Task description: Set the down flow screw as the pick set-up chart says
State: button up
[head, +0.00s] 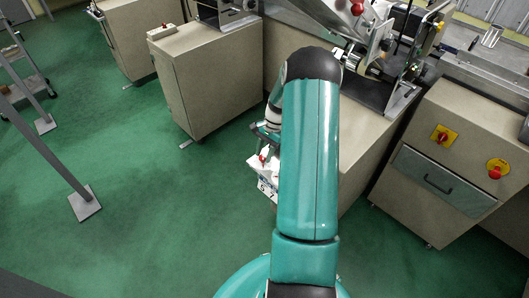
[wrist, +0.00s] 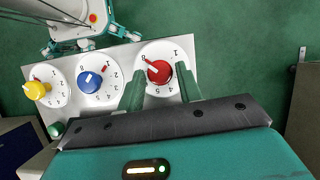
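A white panel (wrist: 118,57) in the wrist view carries three numbered dials, with a yellow knob (wrist: 35,90), a blue knob (wrist: 90,81) and a red knob (wrist: 159,71). I cannot tell which is the down flow screw. The red knob's pointer mark points to the upper left. My gripper (wrist: 160,74) is open, its two green fingers apart on either side of the red knob over its dial; contact does not show. In the head view the panel (head: 262,173) is partly hidden behind my arm. No set-up chart is readable in either view.
A beige cabinet (head: 215,80) stands left of my arm, and another with a drawer (head: 440,180) and red switches stands at the right. Machine parts (head: 385,55) sit on the bench behind. A metal stand foot (head: 85,203) is on the left floor. Green floor between is clear.

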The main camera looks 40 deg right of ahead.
jog(key=c, duration=0.5)
jog(key=shift+c, duration=0.2)
jog(key=shift+n, duration=0.4)
jog(key=n, duration=0.1)
jog(key=n+g, duration=0.1)
jog(key=n, duration=0.1)
jog(key=n+g, duration=0.1)
jog(key=shift+w+n+h, duration=0.25)
jog(key=shift+n+h, duration=0.05)
jog(key=shift+h, duration=0.1)
jog(key=n, duration=0.1)
jog(key=n+g+h, duration=0.1)
jog(key=n, duration=0.3)
jog(key=shift+w+a, duration=0.15)
jog(key=shift+a, duration=0.1)
jog(key=n+h, duration=0.1)
jog(key=n, duration=0.1)
jog(key=n+h, duration=0.1)
jog(key=n, duration=0.1)
jog(key=n+g, duration=0.1)
jog(key=n, duration=0.1)
jog(key=shift+a+n+h, duration=0.25)
jog(key=shift+n+h, duration=0.15)
jog(key=n+h, duration=0.1)
jog(key=n, duration=0.1)
jog(key=n+h, duration=0.1)
jog(key=n, duration=0.2)
jog(key=shift+a+t, duration=0.2)
jog(key=shift+t, duration=0.1)
jog(key=shift+n, duration=0.3)
